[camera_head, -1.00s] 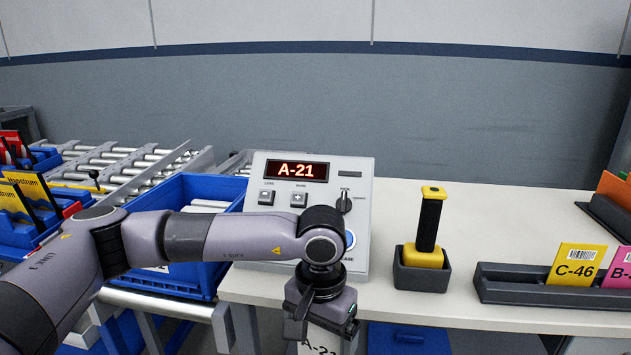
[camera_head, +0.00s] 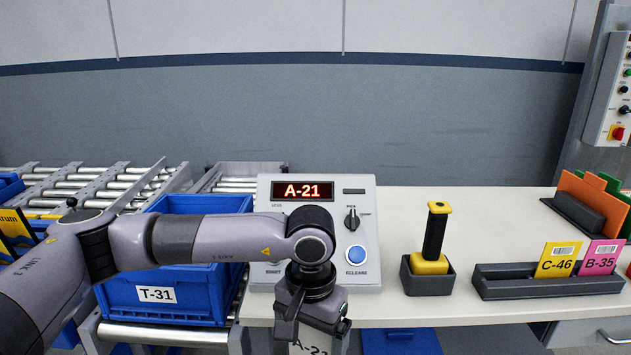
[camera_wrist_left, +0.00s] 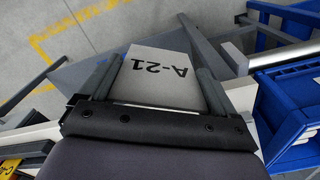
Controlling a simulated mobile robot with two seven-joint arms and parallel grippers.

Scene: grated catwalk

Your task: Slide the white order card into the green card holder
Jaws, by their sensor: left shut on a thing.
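The white order card, marked A-21, is held in my left gripper (camera_wrist_left: 157,100). The card (camera_wrist_left: 160,72) lies between the two fingers in the left wrist view, with its lettering upside down. In the head view my left gripper (camera_head: 309,330) points down in front of the console, at the table's front edge. Only the top strip of the card (camera_head: 308,348) shows there, cut by the lower picture edge. I cannot make out a green card holder for certain; a green panel (camera_head: 612,183) stands behind an orange one at the far right. My right gripper is not in view.
A grey console (camera_head: 366,225) with an A-21 display stands behind the gripper. A blue T-31 bin (camera_head: 200,303) is left. A tool stand (camera_head: 427,276), a dark rack (camera_head: 520,288) with yellow and pink cards, and free tabletop (camera_head: 475,225) lie right.

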